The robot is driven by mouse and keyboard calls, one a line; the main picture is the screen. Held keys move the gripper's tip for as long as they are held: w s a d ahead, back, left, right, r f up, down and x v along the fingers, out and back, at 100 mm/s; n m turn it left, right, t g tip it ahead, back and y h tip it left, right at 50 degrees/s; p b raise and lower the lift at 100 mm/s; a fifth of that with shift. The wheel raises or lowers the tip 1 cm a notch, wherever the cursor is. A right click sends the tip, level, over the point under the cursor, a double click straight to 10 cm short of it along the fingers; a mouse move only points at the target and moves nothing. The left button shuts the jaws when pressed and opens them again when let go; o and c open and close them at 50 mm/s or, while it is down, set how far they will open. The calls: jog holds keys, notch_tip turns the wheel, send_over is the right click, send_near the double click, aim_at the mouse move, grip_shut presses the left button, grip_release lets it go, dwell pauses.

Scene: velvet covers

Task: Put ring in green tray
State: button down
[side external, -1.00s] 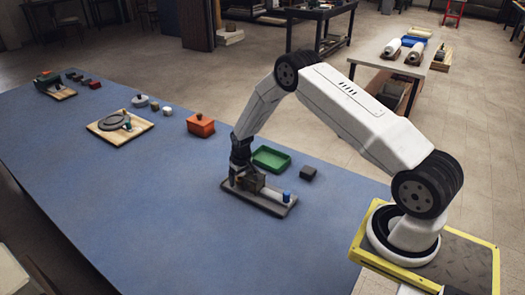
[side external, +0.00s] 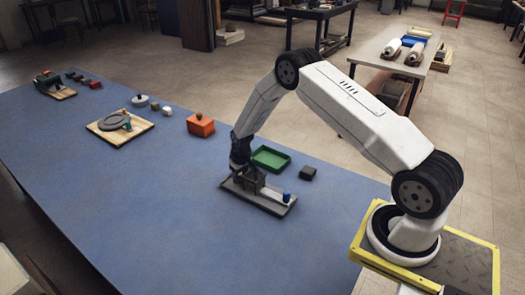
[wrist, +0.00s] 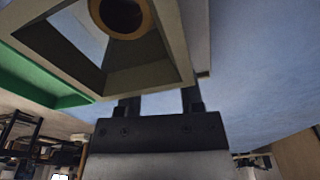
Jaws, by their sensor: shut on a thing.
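A grey hollow box-like cover (side external: 254,179) is at the left part of a grey board (side external: 270,202) on the blue table. My gripper (side external: 239,162) is at the cover's left end. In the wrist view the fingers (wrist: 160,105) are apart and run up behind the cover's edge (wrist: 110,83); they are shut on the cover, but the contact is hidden. A round brown-rimmed shape with a dark middle, apparently the ring (wrist: 147,12), shows inside the cover's opening. The green tray (side external: 287,168) stands empty just behind the board and shows in the wrist view (wrist: 40,75).
A dark block (side external: 308,173) is right of the tray. An orange box (side external: 201,125) and a wooden board with a grey disc (side external: 115,122) are further left. The table's front middle is clear.

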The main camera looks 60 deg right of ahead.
notch_tip(320, 180, up, 10)
jog(key=shift+f, duration=0.25)
dwell(0.3)
dwell(0.5)
jog(key=s+d+r, duration=0.1)
jog(key=s+d, duration=0.4)
jog(key=s, duration=0.3)
jog(key=s+d+m, duration=0.1)
jog(key=s+d, duration=0.4)
jog(key=s, duration=0.3)
jog(key=shift+s+d+r, duration=0.15)
jog(key=shift+s+r, duration=0.2)
send_over(277, 165)
jog(key=f, duration=0.5)
jog(key=s+f, duration=0.1)
jog(key=f, duration=0.2)
jog(key=shift+a+f, duration=0.25)
jog(key=shift+w+d+f, duration=0.2)
jog(key=shift+w+f, duration=0.3)
